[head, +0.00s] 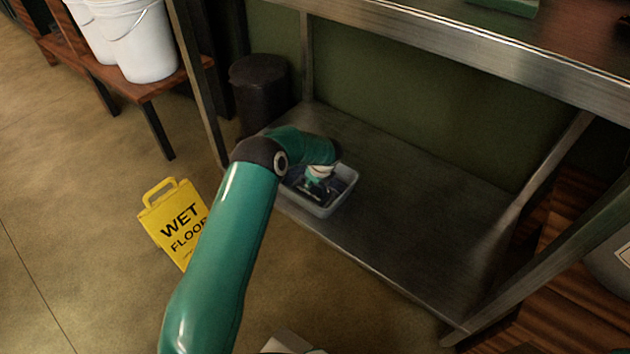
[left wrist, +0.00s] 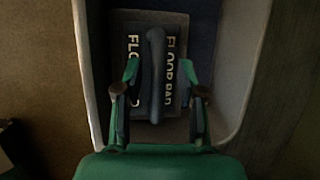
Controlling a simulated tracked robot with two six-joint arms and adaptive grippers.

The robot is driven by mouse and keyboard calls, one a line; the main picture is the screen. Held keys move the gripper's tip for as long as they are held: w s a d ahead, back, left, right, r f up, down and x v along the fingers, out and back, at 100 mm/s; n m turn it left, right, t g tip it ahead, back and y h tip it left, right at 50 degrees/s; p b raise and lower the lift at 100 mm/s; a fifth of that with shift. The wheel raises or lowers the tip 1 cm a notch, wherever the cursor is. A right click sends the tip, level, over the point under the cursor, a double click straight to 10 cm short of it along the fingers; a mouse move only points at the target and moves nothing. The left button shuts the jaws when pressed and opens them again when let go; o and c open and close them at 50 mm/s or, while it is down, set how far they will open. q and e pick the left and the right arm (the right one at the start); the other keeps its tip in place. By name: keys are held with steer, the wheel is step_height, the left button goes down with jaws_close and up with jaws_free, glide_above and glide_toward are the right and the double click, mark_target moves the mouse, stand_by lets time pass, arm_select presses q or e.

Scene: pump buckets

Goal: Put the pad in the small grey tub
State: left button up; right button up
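The small grey tub (head: 323,207) stands on the lower metal shelf, near its front left part. In the left wrist view its pale wall (left wrist: 240,75) runs around a dark floor. The dark pad (left wrist: 143,24), lettered FLOOR PAD, is inside the tub, with a raised dark handle along its middle. My left gripper (left wrist: 158,72) is over the pad, its two fingers on either side of the handle with a gap to each side. In the head view my left gripper (head: 318,180) reaches down into the tub and partly hides the pad. My right gripper is not in view.
The upper shelf edge (head: 480,40) passes above the lower shelf (head: 410,200), which is bare to the right of the tub. A dark bin (head: 258,90) stands behind left. A yellow wet floor sign (head: 172,215) and white buckets (head: 140,45) are at left.

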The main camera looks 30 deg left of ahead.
arm_select(q)
steer(key=shift+r+p, duration=0.35)
steer(key=shift+r, duration=0.25)
steer(key=p+v, duration=0.4)
steer(key=v, duration=0.8)
steer(key=s+d+f+n+g+h, duration=0.1)
steer(key=s+d+f+n+h, duration=0.3)
steer(key=s+d, duration=0.35)
steer(key=s+d+f+n+g+h, duration=0.1)
steer(key=s+d+f+n+h, duration=0.25)
steer(key=s+d+f, duration=0.45)
steer(key=s+d+n, duration=0.3)
steer(key=s+n, duration=0.3)
steer(key=s, duration=0.1)
steer(key=s+d+n, duration=0.4)
steer(key=s+n, duration=0.3)
steer(key=s, duration=0.1)
steer(key=shift+s+d+h, duration=0.2)
steer(key=shift+s+h, duration=0.1)
steer(key=shift+h, duration=0.15)
steer(key=shift+r, duration=0.15)
